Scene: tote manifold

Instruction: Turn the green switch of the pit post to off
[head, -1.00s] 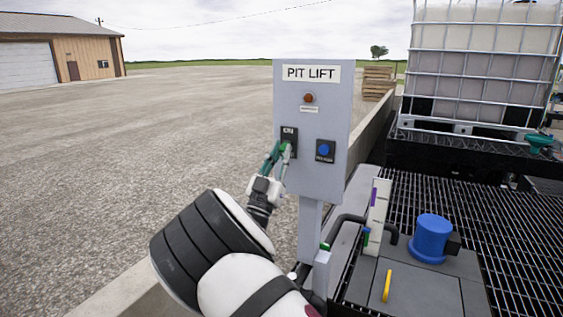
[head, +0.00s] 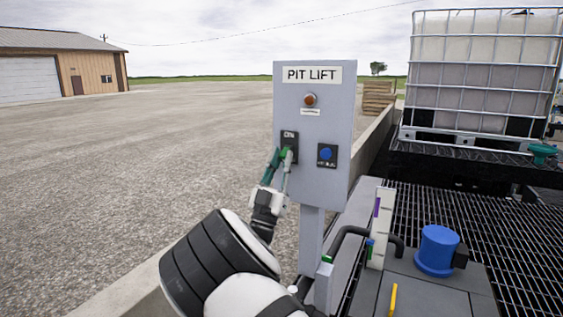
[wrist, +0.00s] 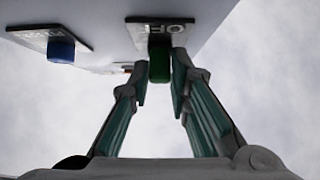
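The pit post is a grey PIT LIFT box (head: 312,185) on a column, seen in the head view. Its green switch (head: 284,153) sits on a dark plate at the lower left of the panel, partly hidden by my fingers. In the wrist view the green switch (wrist: 159,66) hangs from its plate (wrist: 160,27), where the letters "OF" show. My gripper (wrist: 160,82) is open, with one finger on each side of the switch. The fingers are very close to its sides; firm contact cannot be made out. The gripper also shows in the head view (head: 282,158).
A blue button (head: 326,154) is right of the switch, an orange lamp (head: 310,100) above. A low wall (head: 375,142), a caged tank (head: 480,75) and a blue cylinder (head: 437,250) on a deck stand to the right. Open gravel (head: 130,150) lies left.

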